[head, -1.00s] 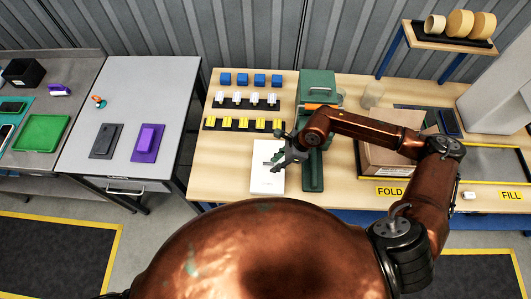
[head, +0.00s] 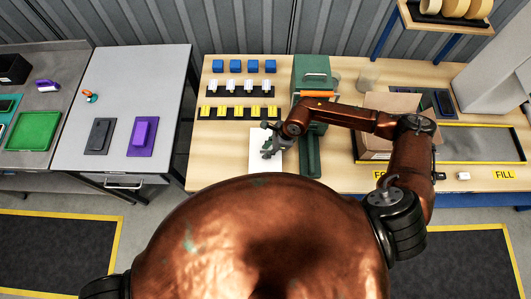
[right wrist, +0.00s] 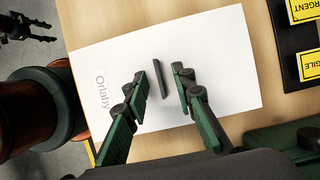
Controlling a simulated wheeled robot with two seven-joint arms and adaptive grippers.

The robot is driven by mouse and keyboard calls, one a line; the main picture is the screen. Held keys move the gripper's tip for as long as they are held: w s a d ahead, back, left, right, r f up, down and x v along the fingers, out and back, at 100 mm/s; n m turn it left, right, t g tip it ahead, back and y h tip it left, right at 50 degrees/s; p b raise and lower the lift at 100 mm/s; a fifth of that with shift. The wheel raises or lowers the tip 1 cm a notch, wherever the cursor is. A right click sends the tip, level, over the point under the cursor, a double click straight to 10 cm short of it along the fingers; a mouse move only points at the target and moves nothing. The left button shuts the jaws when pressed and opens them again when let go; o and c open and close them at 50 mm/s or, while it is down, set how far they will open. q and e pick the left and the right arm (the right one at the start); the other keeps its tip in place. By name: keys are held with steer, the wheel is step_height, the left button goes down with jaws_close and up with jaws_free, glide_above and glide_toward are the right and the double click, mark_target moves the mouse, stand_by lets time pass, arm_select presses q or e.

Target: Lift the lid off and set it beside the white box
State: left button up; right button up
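The white box is seen from above, topped by its flat white lid (head: 257,160), at the near left of the wooden bench. The lid also fills much of the right wrist view (right wrist: 220,60). It carries a short dark bar handle (right wrist: 160,77) and a label reading "Orlaby". The box's walls cannot be made out. My right gripper (head: 268,145) is over the lid. In the right wrist view, its fingers (right wrist: 159,72) are apart, one on each side of the handle, with gaps. My left gripper (right wrist: 30,28) shows small at the top left there, away from the box, fingers apart.
A green press (head: 313,75) stands close to the right of the box. An open carton (head: 374,146) stands farther right. Bare bench (head: 218,150) lies left of the box, up to the bench edge.

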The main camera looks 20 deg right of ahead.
jaws_close()
steer(key=shift+r, duration=0.1)
stand_by(0.6)
